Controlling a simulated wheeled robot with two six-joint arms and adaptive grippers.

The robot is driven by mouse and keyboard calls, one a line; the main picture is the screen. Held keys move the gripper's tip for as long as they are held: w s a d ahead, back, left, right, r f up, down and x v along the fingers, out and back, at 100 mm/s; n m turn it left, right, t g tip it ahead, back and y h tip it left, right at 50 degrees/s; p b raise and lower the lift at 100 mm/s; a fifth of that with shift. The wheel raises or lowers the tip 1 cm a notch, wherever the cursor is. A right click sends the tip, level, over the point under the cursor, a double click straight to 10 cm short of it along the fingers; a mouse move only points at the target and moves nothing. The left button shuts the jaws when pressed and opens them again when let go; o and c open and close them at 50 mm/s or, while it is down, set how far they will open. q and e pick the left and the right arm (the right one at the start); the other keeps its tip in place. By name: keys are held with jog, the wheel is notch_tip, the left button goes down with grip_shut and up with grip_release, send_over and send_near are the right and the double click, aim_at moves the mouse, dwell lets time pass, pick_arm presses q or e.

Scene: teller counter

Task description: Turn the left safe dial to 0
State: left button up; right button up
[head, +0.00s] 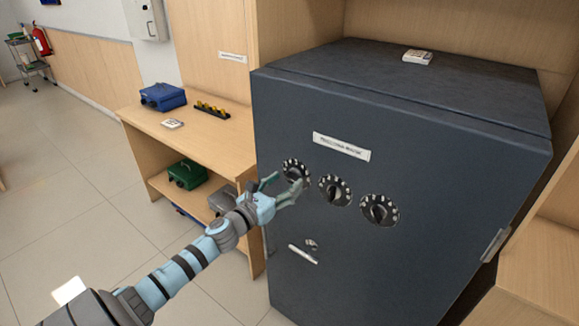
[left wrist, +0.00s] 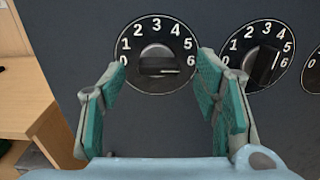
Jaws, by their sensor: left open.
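The left safe dial (head: 296,170) is the leftmost of three black dials on the dark grey safe (head: 400,255). In the left wrist view, the same dial (left wrist: 157,52) has white numbers from 0 at its left to 6 at its right. Its bar knob lies nearly level, with a white mark on its right half toward 6. My left gripper (head: 283,186) is open in front of this dial. In the left wrist view, its green fingers (left wrist: 158,82) stand on either side below the knob; I cannot tell whether they touch the face. My right gripper is out of view.
The middle dial (head: 334,190) and right dial (head: 379,210) sit close beside the left one. Below them are a small keyhole (head: 311,244) and a light handle (head: 303,255). A wooden desk (head: 215,140) with a blue box (head: 163,97) stands left of the safe.

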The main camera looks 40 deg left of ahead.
aim_at(291, 179)
pick_arm(q)
jog(key=shift+w+a+r+p, duration=0.1)
jog(key=shift+w+r+p, duration=0.1)
jog(key=shift+w, duration=0.35)
jog(key=shift+w+r+p, duration=0.1)
jog(key=shift+w+p, duration=0.1)
jog(key=shift+w, duration=0.35)
jog(key=shift+w+f, duration=0.4)
jog(key=shift+s, duration=0.1)
jog(key=c, duration=1.1)
jog(key=shift+c, duration=0.2)
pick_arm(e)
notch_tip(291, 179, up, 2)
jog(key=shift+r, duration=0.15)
